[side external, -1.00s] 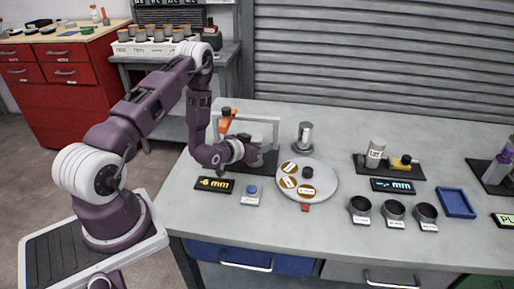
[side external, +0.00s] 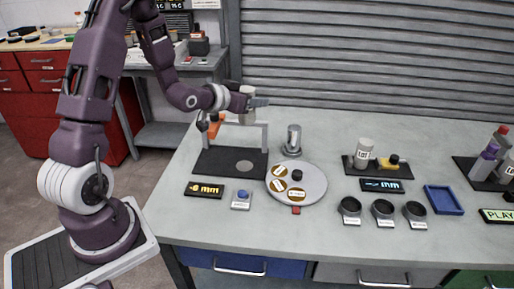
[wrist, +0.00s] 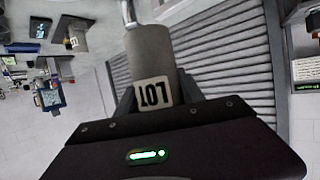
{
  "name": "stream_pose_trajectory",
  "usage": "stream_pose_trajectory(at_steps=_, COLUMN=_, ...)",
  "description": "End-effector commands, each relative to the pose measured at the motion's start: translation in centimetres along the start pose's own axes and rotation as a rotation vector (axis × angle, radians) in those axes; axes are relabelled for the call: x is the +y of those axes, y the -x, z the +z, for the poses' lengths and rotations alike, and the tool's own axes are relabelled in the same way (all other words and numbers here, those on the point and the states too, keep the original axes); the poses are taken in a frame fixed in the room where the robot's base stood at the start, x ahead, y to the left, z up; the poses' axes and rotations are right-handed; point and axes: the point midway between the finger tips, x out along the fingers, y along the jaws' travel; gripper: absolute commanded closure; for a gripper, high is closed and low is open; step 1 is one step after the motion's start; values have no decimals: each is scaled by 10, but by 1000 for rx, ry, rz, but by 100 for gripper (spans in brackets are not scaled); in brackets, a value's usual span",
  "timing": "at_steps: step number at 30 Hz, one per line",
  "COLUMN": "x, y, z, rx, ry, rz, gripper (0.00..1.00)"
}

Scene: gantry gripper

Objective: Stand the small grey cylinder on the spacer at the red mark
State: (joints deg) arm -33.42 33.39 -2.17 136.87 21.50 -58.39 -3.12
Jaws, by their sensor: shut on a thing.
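My gripper (side external: 256,101) is shut on a small grey cylinder (wrist: 150,55), whose LOT label shows upside down in the wrist view. A round grey turntable (side external: 313,178) stands to the right of the gantry and below my gripper. On it lie several flat tan labelled discs (side external: 297,194), perhaps the spacers, around a black knob (side external: 297,175). The red mark (side external: 296,210) is at the turntable's front edge, close to one disc.
The grey gantry (side external: 265,137) stands over a black plate (side external: 215,162) with a pale round spot. A silver cylinder (side external: 294,138) stands behind the turntable. Another LOT cylinder (side external: 364,151) stands on a black tray at right. Dark cups (side external: 382,209) and a blue tray (side external: 443,200) are further right.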

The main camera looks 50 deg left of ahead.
Motion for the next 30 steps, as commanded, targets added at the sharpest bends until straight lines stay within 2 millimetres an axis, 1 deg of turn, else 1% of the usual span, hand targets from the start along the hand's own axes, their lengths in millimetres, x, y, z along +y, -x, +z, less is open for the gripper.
stream_pose_trajectory(at_steps=1, x=15, y=8, z=-6, rx=9, ry=-18, rz=48, gripper=100)
stream_pose_trajectory(at_steps=3, x=40, y=22, z=-10, rx=13, ry=-50, rz=133, gripper=100)
stream_pose_trajectory(at_steps=6, x=76, y=47, z=-13, rx=12, ry=-101, rz=258, gripper=100)
stream_pose_trajectory(at_steps=9, x=106, y=73, z=-12, rx=6, ry=-152, rz=369, gripper=100)
stream_pose_trajectory(at_steps=12, x=123, y=90, z=-8, rx=-3, ry=-185, rz=436, gripper=100)
stream_pose_trajectory(at_steps=14, x=125, y=92, z=-7, rx=-6, ry=-190, rz=448, gripper=100)
stream_pose_trajectory(at_steps=17, x=114, y=80, z=-8, rx=-3, ry=-166, rz=405, gripper=100)
stream_pose_trajectory(at_steps=19, x=97, y=64, z=-10, rx=2, ry=-132, rz=339, gripper=100)
stream_pose_trajectory(at_steps=23, x=54, y=30, z=-8, rx=6, ry=-63, rz=183, gripper=100)
stream_pose_trajectory(at_steps=24, x=39, y=20, z=-7, rx=6, ry=-44, rz=132, gripper=100)
stream_pose_trajectory(at_steps=27, x=4, y=1, z=0, rx=1, ry=-3, rz=17, gripper=100)
stream_pose_trajectory(at_steps=30, x=-18, y=-8, z=5, rx=-4, ry=19, rz=-57, gripper=100)
